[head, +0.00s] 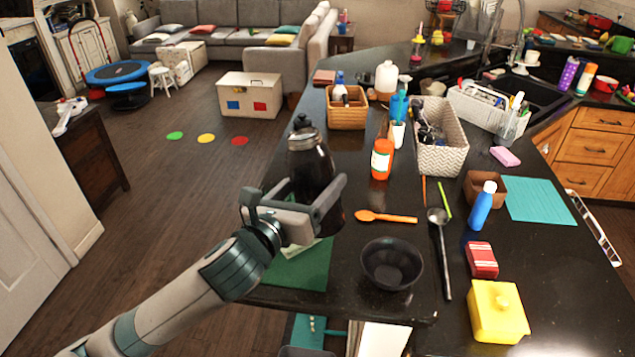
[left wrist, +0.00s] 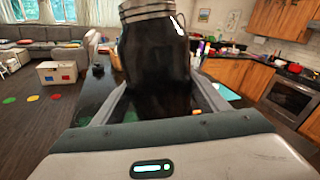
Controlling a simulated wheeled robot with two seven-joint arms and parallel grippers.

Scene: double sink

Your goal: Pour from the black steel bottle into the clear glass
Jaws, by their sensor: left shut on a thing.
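The black steel bottle (head: 311,168) is dark and glossy with a grey neck ring, and stands about upright in my left gripper (head: 325,200). The fingers are shut on its body. In the left wrist view the bottle (left wrist: 155,60) rises between the fingers (left wrist: 158,105), its top cut off by the frame. I cannot tell whether its base touches the counter. A clear container (head: 508,127) holding brushes stands at the back right; I cannot make out another clear glass. My right gripper is not in view.
A green mat (head: 300,272) lies below my left gripper. A black bowl (head: 391,264), an orange spoon (head: 385,216) and a ladle (head: 442,255) are to its right. An orange bottle (head: 381,160) and a woven basket (head: 441,150) stand behind. A yellow box (head: 497,315) is at the front right.

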